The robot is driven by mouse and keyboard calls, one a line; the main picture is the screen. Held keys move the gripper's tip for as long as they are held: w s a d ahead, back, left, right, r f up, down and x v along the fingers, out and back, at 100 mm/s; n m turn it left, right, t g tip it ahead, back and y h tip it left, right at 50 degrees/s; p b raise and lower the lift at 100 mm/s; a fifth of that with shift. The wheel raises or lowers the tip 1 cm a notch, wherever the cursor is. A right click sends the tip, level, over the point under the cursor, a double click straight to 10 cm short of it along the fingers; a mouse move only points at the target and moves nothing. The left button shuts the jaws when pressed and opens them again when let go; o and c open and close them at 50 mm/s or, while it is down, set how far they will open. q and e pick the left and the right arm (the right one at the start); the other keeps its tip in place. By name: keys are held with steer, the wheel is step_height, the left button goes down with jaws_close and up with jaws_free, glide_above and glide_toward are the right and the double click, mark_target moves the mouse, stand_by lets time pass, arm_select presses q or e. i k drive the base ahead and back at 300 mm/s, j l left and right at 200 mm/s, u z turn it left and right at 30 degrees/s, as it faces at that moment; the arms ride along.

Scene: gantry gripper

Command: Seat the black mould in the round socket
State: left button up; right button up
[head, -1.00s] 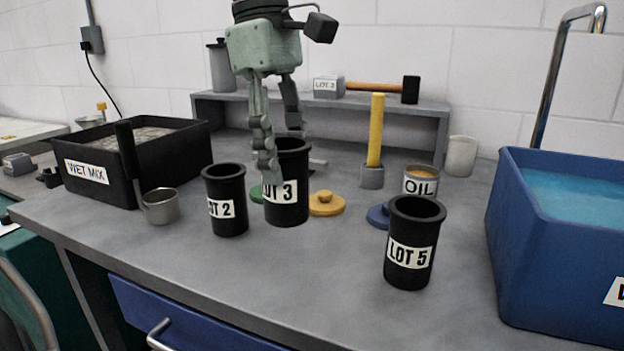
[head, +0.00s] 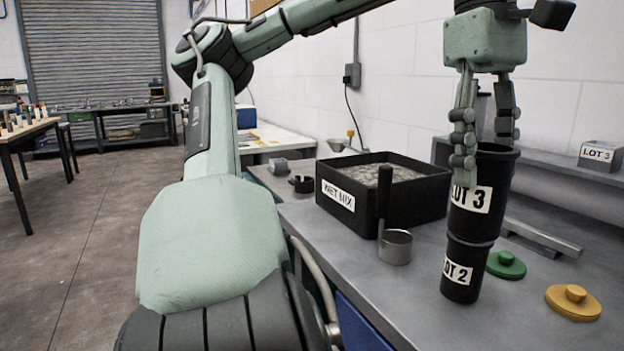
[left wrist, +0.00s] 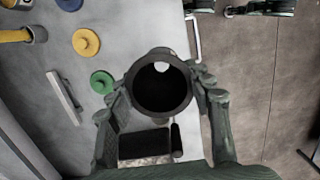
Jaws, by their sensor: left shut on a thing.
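The black mould marked LOT 3 (head: 484,212) is held upright by my left gripper (head: 484,150), whose fingers are shut on its upper wall. In the left wrist view its round open mouth (left wrist: 160,106) sits between the fingers. In the head view it covers the top of the black mould marked LOT 2 (head: 463,285), which stands on the bench. I cannot tell whether the two moulds touch. No round socket shows in these views. My right gripper is not in view.
A black WET MIX tray (head: 425,203) and a ladle (head: 395,247) stand left of the moulds. Green (head: 506,266) and yellow (head: 573,302) lids and a grey bar (head: 543,237) lie to the right. A raised shelf (head: 590,185) runs along the wall. Open floor (head: 75,235) lies at left.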

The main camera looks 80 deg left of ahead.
mark_target(304, 189)
steer(key=u, duration=1.25)
steer(key=i+j+u, duration=0.1)
steer(key=u, duration=0.3)
steer(key=i+j+u, duration=0.15)
steer(key=u, duration=0.25)
steer(key=i+u, duration=0.15)
steer(key=u, duration=0.25)
steer(key=i+j, duration=0.1)
